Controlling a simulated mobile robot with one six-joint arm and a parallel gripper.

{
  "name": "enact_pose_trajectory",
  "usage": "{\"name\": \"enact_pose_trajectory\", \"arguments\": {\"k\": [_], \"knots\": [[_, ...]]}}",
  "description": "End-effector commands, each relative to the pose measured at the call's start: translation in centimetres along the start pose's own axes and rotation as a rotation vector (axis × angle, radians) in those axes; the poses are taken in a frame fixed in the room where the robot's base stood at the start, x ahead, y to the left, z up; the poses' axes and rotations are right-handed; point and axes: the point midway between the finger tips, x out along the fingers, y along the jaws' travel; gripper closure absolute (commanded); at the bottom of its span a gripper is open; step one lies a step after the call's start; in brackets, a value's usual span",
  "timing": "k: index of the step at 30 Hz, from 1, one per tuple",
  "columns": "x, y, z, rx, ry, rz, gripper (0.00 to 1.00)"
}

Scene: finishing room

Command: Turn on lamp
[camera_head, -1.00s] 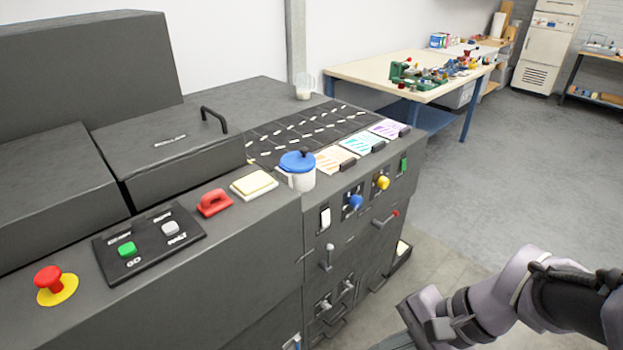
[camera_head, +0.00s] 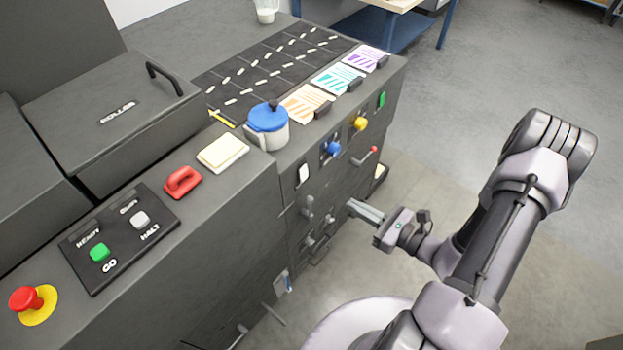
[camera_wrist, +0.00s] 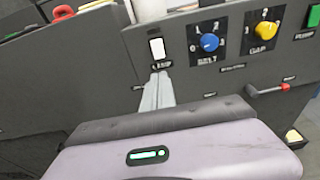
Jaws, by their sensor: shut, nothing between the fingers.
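The lamp switch is a white rocker (camera_wrist: 157,48) on a dark plate, with a small label under it that seems to read LAMP. It also shows on the machine's front in the head view (camera_head: 303,174). My gripper (camera_wrist: 158,76) is shut and empty, its fingers pointing at the front panel just below the switch and its label. In the head view my gripper (camera_head: 353,206) is in front of the panel, lower and to the right of the switch. I cannot tell whether the tips touch the panel.
Right of the switch are a blue BELT knob (camera_wrist: 209,42), a yellow GAP knob (camera_wrist: 265,30) and a green button (camera_wrist: 315,15). A red-tipped lever (camera_wrist: 268,89) sticks out below them. A blue-lidded pot (camera_head: 267,127) stands on the machine edge above. Open floor lies right.

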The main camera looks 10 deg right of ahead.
Motion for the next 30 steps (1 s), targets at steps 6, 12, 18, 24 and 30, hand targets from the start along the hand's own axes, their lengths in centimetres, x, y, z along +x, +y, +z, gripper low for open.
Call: {"name": "enact_pose_trajectory", "arguments": {"k": [6, 12, 18, 24, 30], "knots": [[2.6, 0.2, -0.1, -0.002, 0.0, 0.007, 1.0], [7.1, 0.2, -0.2, -0.004, 0.0, 0.009, 1.0], [11.2, 0.2, -0.2, -0.003, -0.001, 0.007, 1.0], [13.6, 0.2, -0.1, -0.002, 0.0, 0.005, 1.0], [14.1, 0.1, 0.1, -0.001, 0.0, 0.003, 1.0]]}}
